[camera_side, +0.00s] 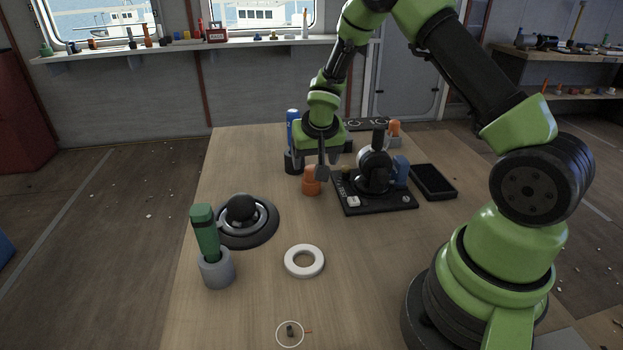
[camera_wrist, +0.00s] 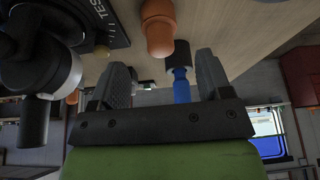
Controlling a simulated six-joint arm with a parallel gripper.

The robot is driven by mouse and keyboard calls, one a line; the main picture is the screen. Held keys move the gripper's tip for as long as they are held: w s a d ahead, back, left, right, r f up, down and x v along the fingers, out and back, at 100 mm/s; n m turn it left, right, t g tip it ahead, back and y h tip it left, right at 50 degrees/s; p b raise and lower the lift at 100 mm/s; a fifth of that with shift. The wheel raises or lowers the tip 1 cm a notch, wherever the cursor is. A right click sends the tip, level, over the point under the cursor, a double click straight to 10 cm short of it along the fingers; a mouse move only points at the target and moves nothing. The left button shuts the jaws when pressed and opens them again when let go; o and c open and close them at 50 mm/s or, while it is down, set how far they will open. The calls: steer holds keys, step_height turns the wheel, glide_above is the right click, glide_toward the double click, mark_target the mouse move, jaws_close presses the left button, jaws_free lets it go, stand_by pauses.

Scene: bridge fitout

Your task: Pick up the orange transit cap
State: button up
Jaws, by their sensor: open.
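The orange transit cap (camera_side: 311,182) stands on the wooden table, left of a black base plate. In the wrist view the orange cap (camera_wrist: 158,30) shows near the top edge, ahead of the gap between my fingers. My gripper (camera_side: 318,168) is above and around the far side of the cap in the side view, pointing down; one finger overlaps the cap's right edge. In the wrist view my gripper (camera_wrist: 164,75) has its two grey fingers spread apart with nothing held. Whether a finger touches the cap, I cannot tell.
A black TEST base plate (camera_side: 378,205) with a lever unit (camera_side: 374,170) stands right of the cap. A blue-topped item (camera_side: 292,125) in a dark holder is behind. A trackball (camera_side: 242,210), green handle (camera_side: 205,232) and white ring (camera_side: 304,261) lie nearer. Another orange piece (camera_side: 394,128) stands behind.

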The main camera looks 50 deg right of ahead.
mark_target(312, 169)
steer(key=x, duration=0.7)
steer(key=shift+w+d+f, duration=0.1)
steer(key=shift+w+d, duration=0.2)
steer(key=c, duration=1)
